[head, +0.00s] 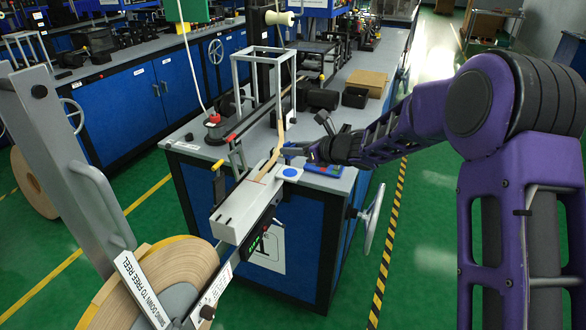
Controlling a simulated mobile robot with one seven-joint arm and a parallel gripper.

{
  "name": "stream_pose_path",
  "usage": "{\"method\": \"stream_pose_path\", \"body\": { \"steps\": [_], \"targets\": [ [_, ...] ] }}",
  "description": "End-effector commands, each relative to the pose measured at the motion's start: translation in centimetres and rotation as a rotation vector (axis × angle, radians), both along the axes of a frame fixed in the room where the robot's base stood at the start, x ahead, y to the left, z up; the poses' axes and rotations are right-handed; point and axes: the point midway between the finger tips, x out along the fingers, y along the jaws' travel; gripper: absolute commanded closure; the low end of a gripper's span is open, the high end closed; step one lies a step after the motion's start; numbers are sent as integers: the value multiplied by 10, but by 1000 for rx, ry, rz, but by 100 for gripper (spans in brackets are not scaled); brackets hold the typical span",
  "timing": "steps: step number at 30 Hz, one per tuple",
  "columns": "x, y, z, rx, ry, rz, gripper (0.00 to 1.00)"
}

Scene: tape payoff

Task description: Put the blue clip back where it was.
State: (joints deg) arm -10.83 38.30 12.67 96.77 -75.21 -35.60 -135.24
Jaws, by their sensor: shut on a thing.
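The blue clip (292,151) shows as a small blue piece at the tip of my gripper (305,153), in the head view. My gripper comes in from the right and is shut on it. The clip is just right of the tan tape strip (272,165); I cannot tell whether it touches the tape. A blue tray (324,171) with small coloured marks lies on the bench right under my gripper. The fingers are small and dark here, so the exact grip is hard to see.
A large tape reel (165,285) and grey lever (70,150) stand at front left. A grey metal frame (264,75) rises behind the tape. Black bins (355,97) and a cardboard piece (367,82) sit farther back. A handwheel (373,220) juts from the bench's right side.

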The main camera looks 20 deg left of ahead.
Motion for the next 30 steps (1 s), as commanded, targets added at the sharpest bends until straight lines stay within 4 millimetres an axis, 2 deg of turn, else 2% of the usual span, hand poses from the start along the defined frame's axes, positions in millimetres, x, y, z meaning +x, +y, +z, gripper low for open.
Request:
{"method": "stream_pose_path", "body": {
  "steps": [12,26,27,30],
  "targets": [
    [0,0,-49,1,0,0,100],
    [0,0,-56,1,-3,0,100],
    [0,0,-54,1,-2,-1,57],
    [0,0,-54,1,-2,-1,39]
  ]
}}
